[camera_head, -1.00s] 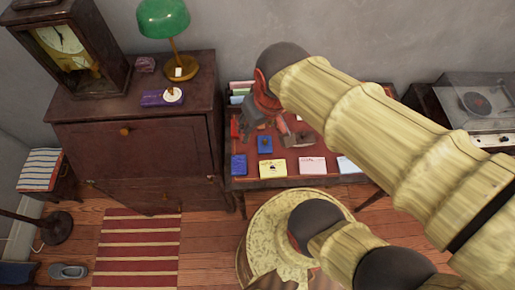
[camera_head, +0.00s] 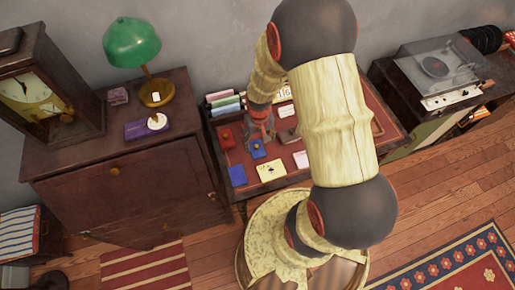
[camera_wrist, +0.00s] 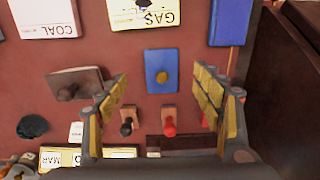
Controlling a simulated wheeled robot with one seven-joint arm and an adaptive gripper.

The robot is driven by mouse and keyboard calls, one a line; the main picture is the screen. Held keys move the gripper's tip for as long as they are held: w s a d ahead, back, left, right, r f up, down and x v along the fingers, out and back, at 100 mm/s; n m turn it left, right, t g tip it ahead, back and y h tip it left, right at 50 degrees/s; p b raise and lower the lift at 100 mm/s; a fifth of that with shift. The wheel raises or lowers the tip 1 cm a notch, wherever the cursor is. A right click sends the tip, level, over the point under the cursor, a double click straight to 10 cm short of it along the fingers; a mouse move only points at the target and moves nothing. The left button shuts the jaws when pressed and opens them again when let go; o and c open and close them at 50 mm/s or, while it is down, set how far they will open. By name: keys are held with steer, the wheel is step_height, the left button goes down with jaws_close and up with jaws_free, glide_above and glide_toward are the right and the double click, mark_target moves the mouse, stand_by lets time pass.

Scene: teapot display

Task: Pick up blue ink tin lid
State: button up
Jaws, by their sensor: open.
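The blue ink tin lid (camera_wrist: 155,83), a blue rectangle with a small brass knob, lies on the red-brown desk top (camera_wrist: 115,58). In the wrist view it shows between the two open fingers of my gripper (camera_wrist: 160,77), one to each side. My gripper is empty, and its height above the lid is hard to judge. In the head view the lid (camera_head: 257,150) sits just below my gripper (camera_head: 263,136), partly hidden by it.
Near the lid lie a flat blue card (camera_wrist: 228,22), a yellow GAS card (camera_wrist: 145,14) and a white COAL card (camera_wrist: 45,17). A red-knobbed stamp (camera_wrist: 169,122), a black-knobbed stamp (camera_wrist: 127,120) and a wooden knobbed block (camera_wrist: 75,83) are close by. A dark cabinet (camera_head: 120,165) stands left.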

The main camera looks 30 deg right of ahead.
mark_target(258, 151)
steer(key=shift+w+a+f, duration=0.1)
steer(key=shift+f, duration=0.85)
steer(key=f, duration=0.1)
steer(key=f+b, duration=0.1)
steer(key=f, duration=0.3)
steer(key=shift+w+b, duration=0.3)
steer(key=shift+b, duration=0.1)
steer(key=shift+r, duration=0.1)
steer(key=shift+c, duration=0.6)
steer(key=c, duration=1.1)
